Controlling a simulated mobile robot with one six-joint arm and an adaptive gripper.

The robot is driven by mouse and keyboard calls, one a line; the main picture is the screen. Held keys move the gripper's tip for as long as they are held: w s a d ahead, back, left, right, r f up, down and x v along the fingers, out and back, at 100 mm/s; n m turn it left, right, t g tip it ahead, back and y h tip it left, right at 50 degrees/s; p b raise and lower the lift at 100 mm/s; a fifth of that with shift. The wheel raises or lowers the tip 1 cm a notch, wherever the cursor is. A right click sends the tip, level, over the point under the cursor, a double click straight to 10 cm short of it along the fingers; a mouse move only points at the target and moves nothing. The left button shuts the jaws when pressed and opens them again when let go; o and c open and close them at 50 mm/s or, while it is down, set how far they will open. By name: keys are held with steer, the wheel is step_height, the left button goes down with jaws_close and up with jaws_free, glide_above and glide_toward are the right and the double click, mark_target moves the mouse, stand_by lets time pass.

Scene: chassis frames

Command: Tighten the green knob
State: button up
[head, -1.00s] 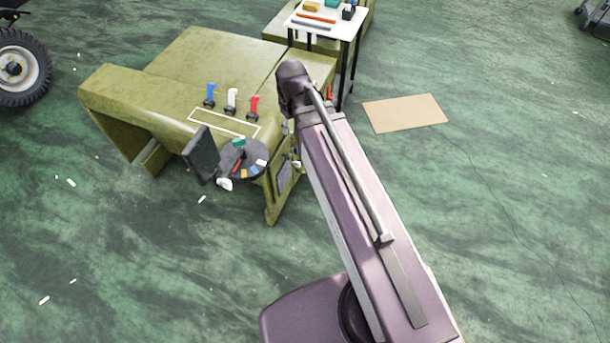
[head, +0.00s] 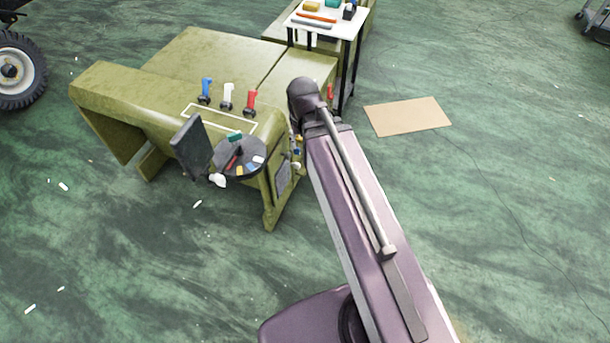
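The olive chassis (head: 165,70) stands left of my arm. A dark round tray (head: 226,163) at its near corner carries several coloured pieces, among them a green piece (head: 235,137); I cannot tell whether it is a knob. Small yellow, blue and white knobs (head: 297,152) show on the chassis's right side, next to my arm. No green one can be made out there, and part of that side is behind my arm. My gripper does not show; the arm's dark elbow hides what lies beyond it.
Blue (head: 206,90), white (head: 227,96) and red (head: 250,102) levers stand on the chassis. A dark upright screen (head: 190,147) is beside the tray. A white table (head: 343,28) with tools stands behind. A flat tan board (head: 408,116) lies right; floor around it is clear.

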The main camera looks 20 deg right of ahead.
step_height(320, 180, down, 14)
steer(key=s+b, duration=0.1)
steer(key=b, duration=1.2)
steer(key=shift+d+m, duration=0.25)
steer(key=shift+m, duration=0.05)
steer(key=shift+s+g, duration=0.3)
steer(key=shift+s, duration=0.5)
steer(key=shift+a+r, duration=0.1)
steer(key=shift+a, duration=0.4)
